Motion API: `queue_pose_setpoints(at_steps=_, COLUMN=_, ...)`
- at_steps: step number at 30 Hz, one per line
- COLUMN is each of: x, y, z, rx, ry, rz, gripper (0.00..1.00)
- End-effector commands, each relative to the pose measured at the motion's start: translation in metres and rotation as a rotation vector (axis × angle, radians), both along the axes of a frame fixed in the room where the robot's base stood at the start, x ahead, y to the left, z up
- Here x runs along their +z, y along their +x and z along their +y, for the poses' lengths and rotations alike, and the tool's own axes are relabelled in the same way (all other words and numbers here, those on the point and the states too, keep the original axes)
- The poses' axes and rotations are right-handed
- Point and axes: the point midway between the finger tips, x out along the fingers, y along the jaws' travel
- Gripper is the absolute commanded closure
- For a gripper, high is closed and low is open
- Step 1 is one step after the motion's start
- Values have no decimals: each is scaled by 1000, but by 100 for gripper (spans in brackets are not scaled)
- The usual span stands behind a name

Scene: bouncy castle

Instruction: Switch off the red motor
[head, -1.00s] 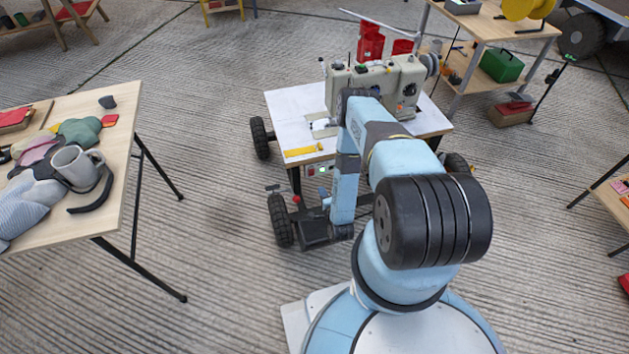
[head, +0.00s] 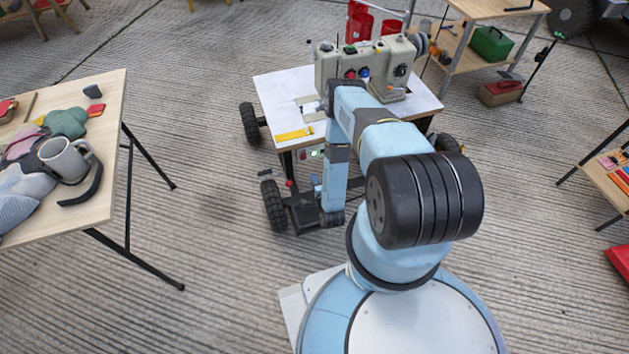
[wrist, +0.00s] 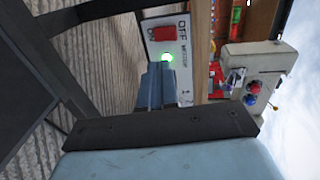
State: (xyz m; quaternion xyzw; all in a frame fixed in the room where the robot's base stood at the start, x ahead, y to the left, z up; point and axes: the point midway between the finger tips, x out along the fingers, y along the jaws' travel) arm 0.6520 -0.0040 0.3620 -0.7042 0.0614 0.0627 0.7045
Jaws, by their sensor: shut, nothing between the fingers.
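A sewing machine (head: 388,55) stands on a white-topped table (head: 285,95). Under the table's front edge is a small switch panel (head: 315,152) with a lit green lamp. In the wrist view the white panel (wrist: 183,88) shows close up. It carries a red switch (wrist: 165,33) beside the word OFF and a glowing green lamp (wrist: 167,57). My gripper (wrist: 157,68) is shut and empty, its tips just in front of the panel near the lamp, below the red switch in the picture. Whether the tips touch the panel I cannot tell. In the head view my arm largely hides my gripper.
A wooden table (head: 110,150) at left holds a grey mug (head: 62,160) and cloths. A shelf (head: 455,75) with a green box (head: 491,44) stands behind on the right. Black wheels (head: 273,205) sit below the machine's table. The ribbed floor between the tables is clear.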

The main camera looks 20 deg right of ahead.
Motion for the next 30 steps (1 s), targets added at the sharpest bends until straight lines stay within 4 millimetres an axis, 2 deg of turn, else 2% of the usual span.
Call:
queue_pose_setpoints(at_steps=6, x=-6, y=40, z=0, rx=1, ry=-2, rz=-4, gripper=100)
queue_pose_setpoints(at_steps=15, x=-8, y=87, z=0, rx=0, ry=-2, rz=-3, gripper=100)
queue_pose_setpoints(at_steps=21, x=-6, y=103, z=1, rx=1, ry=0, rz=-2, gripper=100)
queue_pose_setpoints(at_steps=30, x=-6, y=106, z=0, rx=-1, ry=0, rz=-1, gripper=100)
